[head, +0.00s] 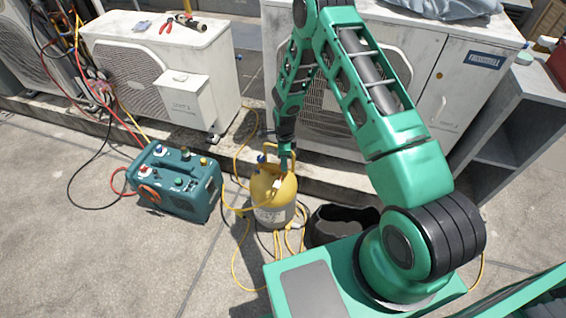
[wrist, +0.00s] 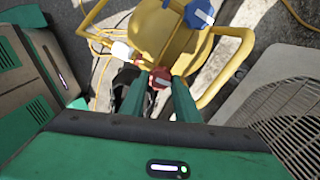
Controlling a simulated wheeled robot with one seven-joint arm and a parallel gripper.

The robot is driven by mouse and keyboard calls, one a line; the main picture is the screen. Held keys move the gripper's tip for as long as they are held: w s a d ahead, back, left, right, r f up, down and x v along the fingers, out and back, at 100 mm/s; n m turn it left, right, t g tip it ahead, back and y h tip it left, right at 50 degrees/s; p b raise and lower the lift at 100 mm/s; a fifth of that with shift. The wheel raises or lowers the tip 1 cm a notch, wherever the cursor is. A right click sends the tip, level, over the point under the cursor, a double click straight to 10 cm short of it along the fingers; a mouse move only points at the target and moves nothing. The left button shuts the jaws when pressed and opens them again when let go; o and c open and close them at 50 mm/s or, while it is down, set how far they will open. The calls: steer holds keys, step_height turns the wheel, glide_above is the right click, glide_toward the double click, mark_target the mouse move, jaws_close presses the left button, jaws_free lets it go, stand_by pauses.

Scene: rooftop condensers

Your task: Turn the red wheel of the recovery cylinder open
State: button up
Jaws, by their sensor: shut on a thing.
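The yellow recovery cylinder (head: 272,195) stands upright on the ground in the middle of the head view, with yellow hoses around it. It fills the upper middle of the wrist view (wrist: 170,38). Its red wheel (wrist: 161,78) shows between my two green fingertips in the wrist view. A blue wheel (wrist: 199,13) sits on the cylinder farther up, apart from my fingers. My gripper (wrist: 160,88) is shut on the red wheel. In the head view my gripper (head: 287,160) reaches down to the cylinder's top, and the arm and fingers hide most of the red wheel.
A teal recovery machine (head: 178,180) stands left of the cylinder. A black open bag (head: 340,222) sits close to its right. White condensers (head: 165,75) stand behind, and a grey shelf (head: 510,130) is at the right. Yellow hoses (head: 240,250) lie on the concrete.

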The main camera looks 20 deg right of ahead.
steer(key=n, duration=0.4)
steer(key=shift+w, duration=0.3)
steer(key=n, duration=0.4)
steer(key=shift+n, duration=0.3)
steer(key=n, duration=0.3)
steer(key=shift+a+n, duration=0.15)
steer(key=shift+n, duration=0.15)
steer(key=n, duration=0.4)
steer(key=shift+a+n, duration=0.15)
steer(key=shift+n, duration=0.15)
steer(key=n, duration=0.3)
steer(key=shift+n, duration=0.3)
steer(key=n, duration=0.4)
steer(key=shift+a+n, duration=0.15)
steer(key=shift+n, duration=0.15)
steer(key=n, duration=0.4)
steer(key=shift+n, duration=1.9)
